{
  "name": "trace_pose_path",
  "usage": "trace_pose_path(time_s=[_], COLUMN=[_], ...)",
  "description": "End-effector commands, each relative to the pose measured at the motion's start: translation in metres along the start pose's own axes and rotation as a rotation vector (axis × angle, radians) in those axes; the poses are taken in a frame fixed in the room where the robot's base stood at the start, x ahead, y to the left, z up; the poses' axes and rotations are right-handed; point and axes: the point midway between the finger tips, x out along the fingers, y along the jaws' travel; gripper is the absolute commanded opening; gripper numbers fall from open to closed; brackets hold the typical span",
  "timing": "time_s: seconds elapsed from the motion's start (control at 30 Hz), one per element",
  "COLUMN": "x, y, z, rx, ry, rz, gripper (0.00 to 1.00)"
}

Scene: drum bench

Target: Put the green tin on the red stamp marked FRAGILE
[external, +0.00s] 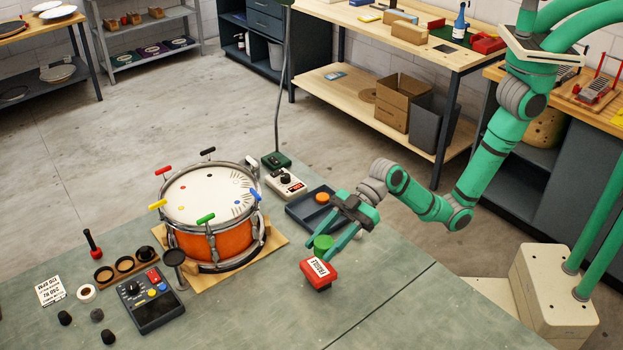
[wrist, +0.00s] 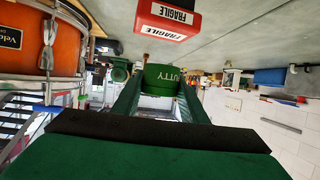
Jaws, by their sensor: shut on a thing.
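The green tin (external: 323,242), lettered "UTTY" on the part that shows in the wrist view (wrist: 165,78), is between the two fingers of my gripper (external: 332,248). My gripper is shut on it, and the fingers show on either side of it in the wrist view (wrist: 160,98). The red stamp (external: 320,273) with white FRAGILE labels stands on the bench close to the tin. It also shows in the wrist view (wrist: 167,22), with a small gap between it and the tin. I cannot tell whether the tin is directly above the stamp or behind it.
An orange drum (external: 208,242) with coloured keys stands left of the stamp. A dark blue tray (external: 300,208) with an orange piece lies behind. A control box (external: 150,304) and small parts sit at the left. The bench (external: 375,285) right of the stamp is clear.

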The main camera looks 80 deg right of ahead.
Motion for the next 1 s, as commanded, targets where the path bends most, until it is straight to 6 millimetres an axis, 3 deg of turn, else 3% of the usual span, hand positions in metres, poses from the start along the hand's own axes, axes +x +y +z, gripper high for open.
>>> trace_pose_path(time_s=[0.3,0.5,0.9,0.93,1.0], x=[0.021,0.03,0.032,0.032,0.032], y=[0.004,0.004,0.004,0.004,0.004], z=[0.012,0.036,0.042,0.042,0.042], rx=[0.001,0.001,0.0,0.0,0.0], ry=[-0.001,-0.002,0.0,0.0,0.0], rz=[-0.001,-0.001,0.0,0.0,0.0], gripper=[0.16,0.16,0.16,0.41,0.58])
